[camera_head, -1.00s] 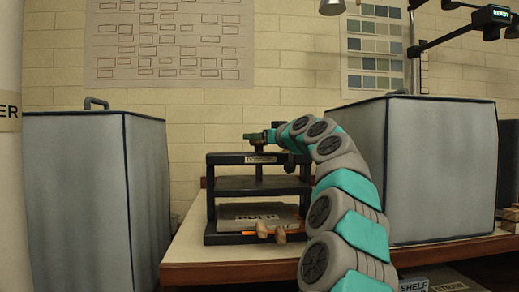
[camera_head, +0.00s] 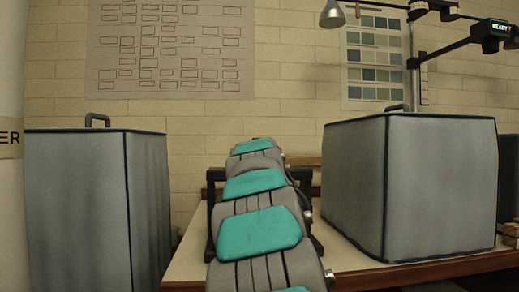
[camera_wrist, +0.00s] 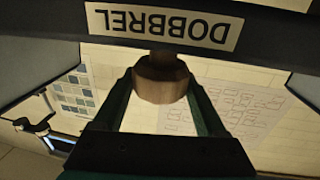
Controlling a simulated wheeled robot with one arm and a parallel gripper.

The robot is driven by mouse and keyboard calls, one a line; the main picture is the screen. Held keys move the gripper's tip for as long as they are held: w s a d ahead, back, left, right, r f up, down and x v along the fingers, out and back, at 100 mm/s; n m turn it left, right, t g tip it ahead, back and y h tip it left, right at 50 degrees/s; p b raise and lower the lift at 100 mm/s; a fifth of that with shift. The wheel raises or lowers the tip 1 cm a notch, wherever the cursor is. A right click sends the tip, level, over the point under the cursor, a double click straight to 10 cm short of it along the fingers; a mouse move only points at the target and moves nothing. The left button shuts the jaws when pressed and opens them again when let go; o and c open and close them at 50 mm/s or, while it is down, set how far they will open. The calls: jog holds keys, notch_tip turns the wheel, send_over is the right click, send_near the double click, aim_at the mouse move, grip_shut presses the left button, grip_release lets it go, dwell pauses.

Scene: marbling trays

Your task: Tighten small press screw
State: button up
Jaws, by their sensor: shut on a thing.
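The small press stands on the table, mostly hidden behind my arm in the head view; a dark strip of its frame (camera_head: 212,192) shows beside the arm. In the wrist view its dark top beam (camera_wrist: 270,35) carries an upside-down label reading DOBBREL. A brown round screw knob (camera_wrist: 160,68) shows on a short shaft at that beam. My gripper (camera_wrist: 160,86) has its green fingers on either side of the knob, shut on it. The gripper and the knob are hidden in the head view. I cannot see the press plates now.
A large grey covered box (camera_head: 355,190) stands on the table (camera_head: 345,257) to the right of the press. Another grey covered box (camera_head: 75,210) stands at the left. A lamp (camera_head: 332,15) hangs above. Charts are on the brick wall behind.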

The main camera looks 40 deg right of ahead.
jog(key=shift+r+m+g+h+p, duration=0.1)
jog(key=shift+m+g+h+p, duration=0.55)
jog(key=shift+m+g+h, duration=0.7)
jog(key=shift+w+a+r+m+g+h+p, duration=0.1)
jog(key=shift+m+g+h+p, duration=0.5)
jog(key=shift+g, duration=0.35)
jog(key=shift+w+r+m+g+h+p, duration=0.1)
jog(key=shift+m+g+h+p, duration=0.5)
jog(key=shift+g, duration=0.3)
jog(key=m+g+h+p, duration=0.1)
jog(key=m+g+p, duration=0.1)
jog(key=g+p, duration=0.1)
jog(key=shift+f+m+g, duration=0.15)
jog(key=shift+m+g, duration=0.15)
jog(key=shift+m, duration=0.05)
jog(key=shift+m+g+p, duration=0.5)
jog(key=shift+g+p, duration=0.25)
jog(key=shift+g, duration=0.25)
jog(key=shift+s+f+m+g+p, duration=0.1)
jog(key=shift+m+g+p, duration=0.4)
jog(key=shift+g+p, duration=0.15)
jog(key=o, duration=1.3)
jog(key=shift+a+b, duration=0.6)
jog(key=shift+a, duration=3.3)
